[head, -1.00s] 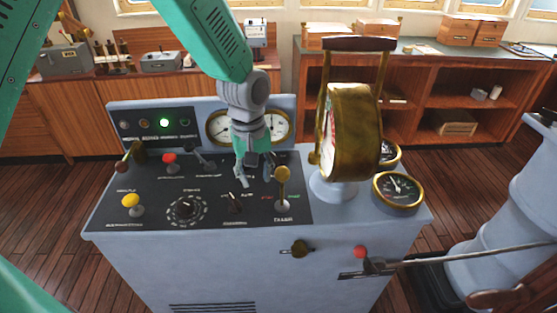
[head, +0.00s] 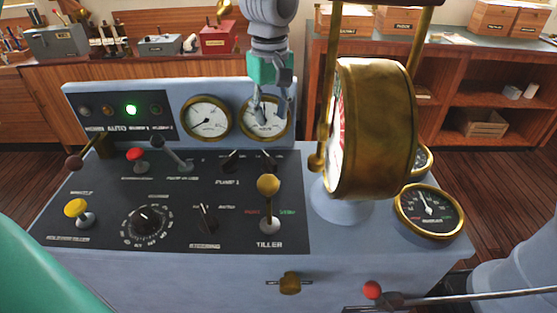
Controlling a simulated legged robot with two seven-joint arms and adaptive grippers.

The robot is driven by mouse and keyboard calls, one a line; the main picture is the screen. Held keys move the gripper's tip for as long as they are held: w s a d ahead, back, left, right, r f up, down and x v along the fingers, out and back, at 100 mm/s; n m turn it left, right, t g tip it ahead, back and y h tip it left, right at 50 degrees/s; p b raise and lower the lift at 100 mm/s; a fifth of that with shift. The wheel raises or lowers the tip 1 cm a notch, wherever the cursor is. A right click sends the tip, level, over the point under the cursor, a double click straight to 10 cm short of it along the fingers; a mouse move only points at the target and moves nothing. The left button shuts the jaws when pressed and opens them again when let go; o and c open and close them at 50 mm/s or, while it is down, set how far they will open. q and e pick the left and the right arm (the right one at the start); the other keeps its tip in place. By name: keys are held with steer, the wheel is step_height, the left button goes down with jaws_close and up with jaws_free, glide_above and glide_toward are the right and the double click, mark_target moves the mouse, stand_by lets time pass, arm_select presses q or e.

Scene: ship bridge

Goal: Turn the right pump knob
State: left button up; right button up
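Two small black knobs stand near the back of the console's dark panel, by the label "PUMP 1". The left pump knob (head: 232,161) is in clear view. The right pump knob (head: 270,161) is just behind the brass ball of the tiller lever (head: 268,185), which partly crowds it. My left gripper (head: 272,115) points down, in front of the right round gauge (head: 265,130), above and behind the right knob. Its fingers are spread and empty, apart from the knob. My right gripper is not in view.
A large brass telegraph (head: 370,130) stands close on the right of my gripper. A rotary dial (head: 146,219), yellow knob (head: 77,208), red knob (head: 134,154) and steering switch (head: 207,217) share the panel. A red-tipped lever (head: 372,289) sticks out at the front right.

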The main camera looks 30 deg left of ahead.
arm_select(q)
glide_above(272, 160)
steer(key=f, duration=0.5)
steer(key=shift+s+d+f, duration=0.15)
steer(key=shift+s+d, duration=0.1)
steer(key=shift+s, duration=0.05)
steer(key=f, duration=0.6)
steer(key=shift+w+a+f, duration=0.15)
steer(key=shift+w+a, duration=0.15)
steer(key=shift+a, duration=0.1)
steer(key=shift+s+a+f, duration=0.1)
steer(key=shift+f, duration=0.45)
steer(key=shift+d+f, duration=0.1)
steer(key=shift+d, duration=0.2)
jaws_close()
